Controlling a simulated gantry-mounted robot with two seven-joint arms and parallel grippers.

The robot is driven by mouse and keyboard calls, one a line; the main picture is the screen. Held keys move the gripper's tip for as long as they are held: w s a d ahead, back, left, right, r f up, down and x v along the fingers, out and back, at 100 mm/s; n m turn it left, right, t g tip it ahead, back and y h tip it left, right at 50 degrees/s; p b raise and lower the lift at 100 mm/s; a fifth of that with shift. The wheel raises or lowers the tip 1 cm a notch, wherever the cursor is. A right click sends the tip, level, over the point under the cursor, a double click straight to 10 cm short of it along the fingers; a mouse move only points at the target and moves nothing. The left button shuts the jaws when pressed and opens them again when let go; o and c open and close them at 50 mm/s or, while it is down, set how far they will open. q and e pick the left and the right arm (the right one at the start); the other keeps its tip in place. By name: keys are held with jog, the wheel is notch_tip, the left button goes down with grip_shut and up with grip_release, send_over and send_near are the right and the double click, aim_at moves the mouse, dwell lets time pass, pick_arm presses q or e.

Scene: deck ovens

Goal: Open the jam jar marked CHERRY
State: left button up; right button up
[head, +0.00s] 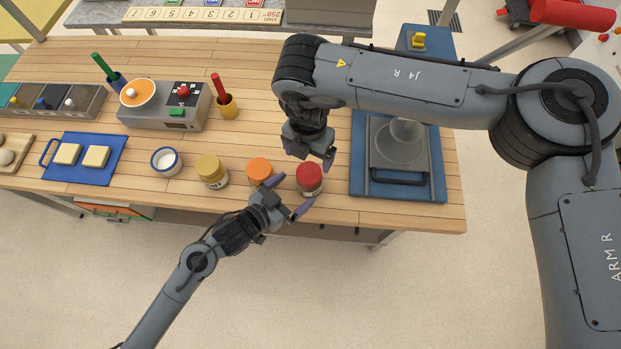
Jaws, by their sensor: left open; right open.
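A jar with a red lid (309,175) stands upright on the wooden table near its front edge. A jar with an orange lid (259,168) and a jar with a yellow lid (211,169) stand to its left. I cannot read the jar labels, so I cannot tell which says CHERRY. My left gripper (291,195) is open at the lower left of the red-lidded jar, with one finger by the orange-lidded jar. My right gripper (317,158) is open just behind and above the red lid. Neither holds anything.
A blue-framed tray (436,185) with a grey machine lies to the right. A white cup (166,162), a blue board (119,170) with two pale blocks, and a grey console (150,116) with an orange dial are to the left. Bare table lies behind the jars.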

aim_at(309, 173)
pick_arm(q)
jog(key=x, duration=0.7)
jog(key=shift+w+d+f, duration=0.1)
jog(key=shift+d, duration=0.05)
jog(key=c, duration=1.8)
grip_shut()
pick_arm(e)
jog(key=m, duration=0.9)
jog(key=shift+w, duration=0.1)
jog(key=shift+f, duration=4)
jog(key=shift+c, duration=0.4)
